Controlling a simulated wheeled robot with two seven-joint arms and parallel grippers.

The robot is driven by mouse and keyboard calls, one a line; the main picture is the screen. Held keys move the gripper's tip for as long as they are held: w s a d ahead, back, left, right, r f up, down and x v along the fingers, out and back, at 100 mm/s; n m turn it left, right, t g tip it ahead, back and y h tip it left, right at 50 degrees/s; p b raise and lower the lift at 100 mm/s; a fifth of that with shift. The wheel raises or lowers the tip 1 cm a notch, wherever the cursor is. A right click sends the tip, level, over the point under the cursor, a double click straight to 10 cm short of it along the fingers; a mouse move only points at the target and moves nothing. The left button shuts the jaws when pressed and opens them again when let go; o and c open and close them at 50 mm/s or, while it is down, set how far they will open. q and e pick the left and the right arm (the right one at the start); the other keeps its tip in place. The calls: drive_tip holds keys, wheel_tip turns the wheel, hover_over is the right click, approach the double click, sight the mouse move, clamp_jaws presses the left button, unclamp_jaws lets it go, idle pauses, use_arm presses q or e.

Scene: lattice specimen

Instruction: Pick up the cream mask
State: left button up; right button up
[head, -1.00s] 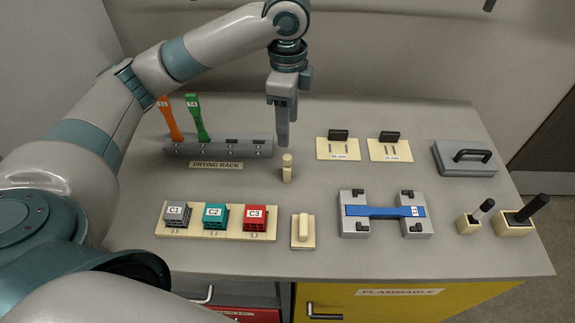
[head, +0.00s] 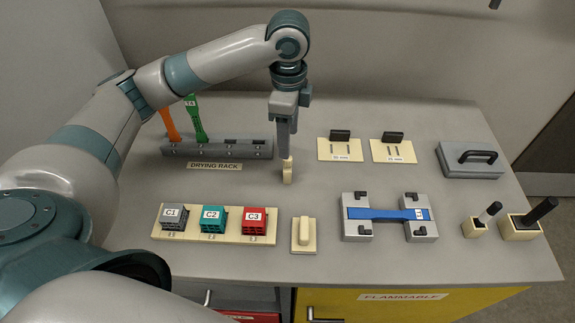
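Several cream pieces are in view, and I cannot tell for sure which is the mask. A small upright cream piece (head: 288,174) stands on the bench in front of the drying rack. My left gripper (head: 285,156) points straight down just over it, its fingertips hiding part of its top. I cannot tell whether they touch or how far apart the fingers are. Two cream slotted plates with black handles, one at left (head: 340,150) and one at right (head: 392,152), lie behind to the right. A cream block on a cream base (head: 303,235) sits nearer. My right gripper is not in view.
The drying rack (head: 217,149) holds an orange tool (head: 169,124) and a green tool (head: 195,120). In front are a tray (head: 213,239) of grey, teal and red blocks and a grey fixture (head: 357,230) with a blue specimen (head: 387,214). A grey handled block (head: 470,168) stands at right.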

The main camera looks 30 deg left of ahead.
sight(288, 165)
use_arm(q)
wheel_tip(288, 165, down, 9)
drive_tip(key=shift+r+p, duration=0.1)
drive_tip(key=shift+p, duration=0.85)
drive_tip(key=shift+w+f+p, duration=0.1)
drive_tip(key=shift+f+p, duration=0.45)
drive_tip(key=shift+f, duration=0.1)
wheel_tip(288, 165, down, 3)
drive_tip(key=shift+w+a+f+p, duration=0.1)
drive_tip(key=shift+w+a+p, duration=0.05)
drive_tip(key=shift+p, duration=0.5)
drive_tip(key=shift+f, duration=0.4)
drive_tip(key=c, duration=1.2)
